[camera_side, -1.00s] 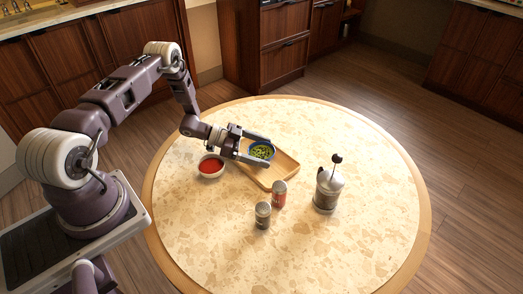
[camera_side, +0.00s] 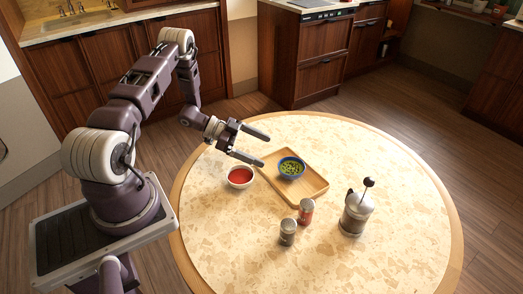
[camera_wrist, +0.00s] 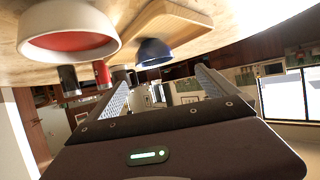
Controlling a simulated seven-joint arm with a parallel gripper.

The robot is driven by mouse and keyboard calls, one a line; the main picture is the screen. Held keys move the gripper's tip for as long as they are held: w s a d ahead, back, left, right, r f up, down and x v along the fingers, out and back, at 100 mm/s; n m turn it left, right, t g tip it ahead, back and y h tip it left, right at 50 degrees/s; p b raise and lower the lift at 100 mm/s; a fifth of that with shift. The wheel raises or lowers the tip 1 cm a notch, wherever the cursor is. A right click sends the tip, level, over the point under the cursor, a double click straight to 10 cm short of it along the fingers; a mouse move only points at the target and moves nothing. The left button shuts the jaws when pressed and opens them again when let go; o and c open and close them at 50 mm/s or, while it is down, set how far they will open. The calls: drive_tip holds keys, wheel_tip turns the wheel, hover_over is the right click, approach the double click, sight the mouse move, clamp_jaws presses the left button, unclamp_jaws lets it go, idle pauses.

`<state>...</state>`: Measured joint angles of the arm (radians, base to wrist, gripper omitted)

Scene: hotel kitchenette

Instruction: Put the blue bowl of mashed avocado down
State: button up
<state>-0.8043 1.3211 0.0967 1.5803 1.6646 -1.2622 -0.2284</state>
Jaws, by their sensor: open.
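The blue bowl (camera_side: 292,168) holds chunky green mashed avocado and sits upright on the wooden tray (camera_side: 315,189), toward its back end. My gripper (camera_side: 262,148) is open and empty, up and to the left of the bowl, apart from it. In the wrist view, which looks upside down, the blue bowl (camera_wrist: 154,52) shows beyond my open fingers (camera_wrist: 163,88), against the tray (camera_wrist: 170,20).
A white bowl of red sauce (camera_side: 240,176) stands left of the tray. A red-labelled shaker (camera_side: 306,211) and a grey shaker (camera_side: 288,232) stand in front of it. The front of the round table (camera_side: 370,262) is clear.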

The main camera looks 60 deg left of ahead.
drive_tip(key=w+a+r+n+t+y, duration=0.1)
drive_tip(key=w+a+r+y, duration=0.1)
drive_tip(key=w+r+y, duration=0.45)
drive_tip(key=w+a+r+n+t+y, duration=0.15)
drive_tip(key=w+r, duration=0.25)
drive_tip(key=r, duration=0.6)
drive_tip(key=s+d+r+n+g+y, duration=0.1)
drive_tip(key=s+d+r+y, duration=0.1)
drive_tip(key=r, duration=0.4)
drive_tip(key=s+d+r+n+g+y, duration=0.1)
drive_tip(key=s+r+n+y, duration=0.1)
drive_tip(key=r, duration=0.5)
drive_tip(key=s+d+r+n+g, duration=0.1)
drive_tip(key=s+d+r, duration=0.25)
drive_tip(key=s, duration=0.35)
drive_tip(key=s+d+r+n+g, duration=0.1)
drive_tip(key=s+d+r+n, duration=0.1)
drive_tip(key=s+d, duration=0.35)
drive_tip(key=s+d+f+g+h, duration=0.1)
drive_tip(key=s+d, duration=0.4)
drive_tip(key=s, duration=0.4)
drive_tip(key=s+d+f+g+h, duration=0.1)
drive_tip(key=s+d+f+h, duration=0.1)
drive_tip(key=s+d, duration=0.3)
drive_tip(key=s, duration=0.4)
drive_tip(key=shift+s+f, duration=0.2)
drive_tip(key=shift+s, duration=0.15)
drive_tip(key=shift+n+g, duration=0.25)
